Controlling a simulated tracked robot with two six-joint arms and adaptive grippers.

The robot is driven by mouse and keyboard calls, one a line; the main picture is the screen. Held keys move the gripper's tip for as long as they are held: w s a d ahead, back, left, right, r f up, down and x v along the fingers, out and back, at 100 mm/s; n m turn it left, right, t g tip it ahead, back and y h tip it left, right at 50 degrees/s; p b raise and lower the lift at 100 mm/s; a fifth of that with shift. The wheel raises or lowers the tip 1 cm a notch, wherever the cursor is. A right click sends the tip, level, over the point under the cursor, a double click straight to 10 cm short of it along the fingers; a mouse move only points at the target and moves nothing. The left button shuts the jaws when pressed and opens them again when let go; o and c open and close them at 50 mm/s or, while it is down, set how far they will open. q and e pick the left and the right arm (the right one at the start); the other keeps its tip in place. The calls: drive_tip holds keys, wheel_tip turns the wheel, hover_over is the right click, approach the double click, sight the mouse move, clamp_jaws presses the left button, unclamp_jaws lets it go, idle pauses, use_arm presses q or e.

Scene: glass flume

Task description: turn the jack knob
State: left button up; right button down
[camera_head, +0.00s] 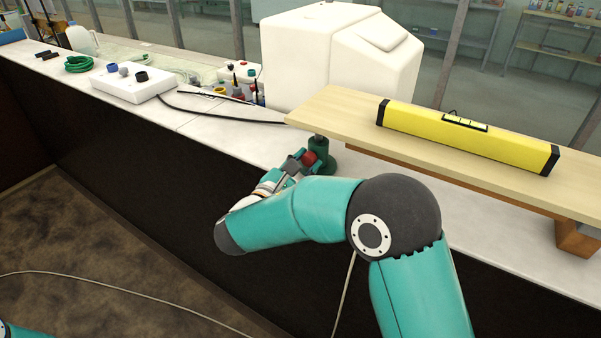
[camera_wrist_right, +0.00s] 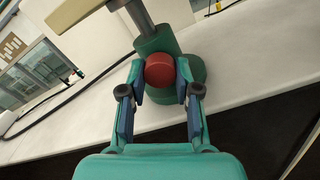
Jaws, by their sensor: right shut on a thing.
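The jack (camera_head: 322,160) is a green body with a grey post under the left end of a wooden board. It stands on the white counter. Its red knob (camera_head: 309,157) faces my right arm. In the right wrist view the red knob (camera_wrist_right: 159,70) sits in front of the green jack (camera_wrist_right: 155,38). My right gripper (camera_head: 298,160) is at the knob, with one finger on each side of it. In the right wrist view the right gripper (camera_wrist_right: 159,82) is shut on the red knob. My left gripper is not in view.
A yellow spirit level (camera_head: 466,136) lies on the wooden board (camera_head: 345,108), which has a wooden block (camera_head: 577,240) under its right end. A white tank (camera_head: 315,58) stands behind. A white box with knobs (camera_head: 132,83), black cable and green hose (camera_head: 78,64) lie to the left.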

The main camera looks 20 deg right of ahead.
drive_tip(key=m+b, duration=0.3)
drive_tip(key=b, duration=0.1)
drive_tip(key=m+b, duration=0.3)
drive_tip(key=b, duration=0.2)
drive_tip(key=m+b, duration=0.3)
drive_tip(key=b, duration=0.1)
drive_tip(key=shift+f, duration=0.35)
drive_tip(key=m+b, duration=1)
drive_tip(key=b, duration=0.1)
drive_tip(key=m+b, duration=0.2)
drive_tip(key=shift+r+m, duration=0.1)
drive_tip(key=shift+m, duration=0.2)
drive_tip(key=shift+r+m+b, duration=0.15)
drive_tip(key=shift+m+b, duration=0.65)
drive_tip(key=shift+m, duration=0.4)
drive_tip(key=c, duration=0.9)
unclamp_jaws()
drive_tip(key=shift+o, duration=0.4)
drive_tip(key=shift+r, duration=0.15)
